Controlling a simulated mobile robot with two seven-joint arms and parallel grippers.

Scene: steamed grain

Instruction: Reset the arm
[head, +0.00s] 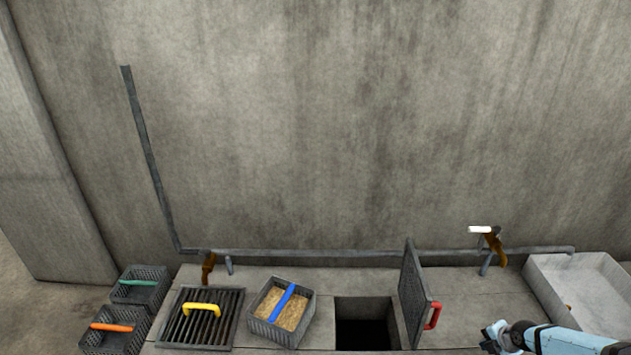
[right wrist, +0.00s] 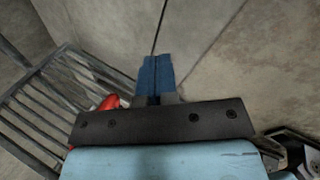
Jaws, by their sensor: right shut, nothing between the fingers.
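My right gripper (head: 490,338) is over the counter at the lower right in the head view, right of the raised grate lid. In the right wrist view its blue fingers (right wrist: 155,80) are together with nothing between them. The raised lid (head: 413,290) stands upright beside a dark square opening (head: 365,333). Its red handle (head: 433,316) faces my right arm, with a gap between them in the head view. The red handle also shows partly behind the gripper body in the right wrist view (right wrist: 110,102). My left gripper is not in view.
A grain basket with a blue handle (head: 282,304) sits left of the opening. A closed grate with a yellow handle (head: 202,308) is farther left. Baskets with green (head: 138,283) and orange (head: 111,327) handles stand at far left. A pale basin (head: 580,280) is at right. A pipe runs along the wall.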

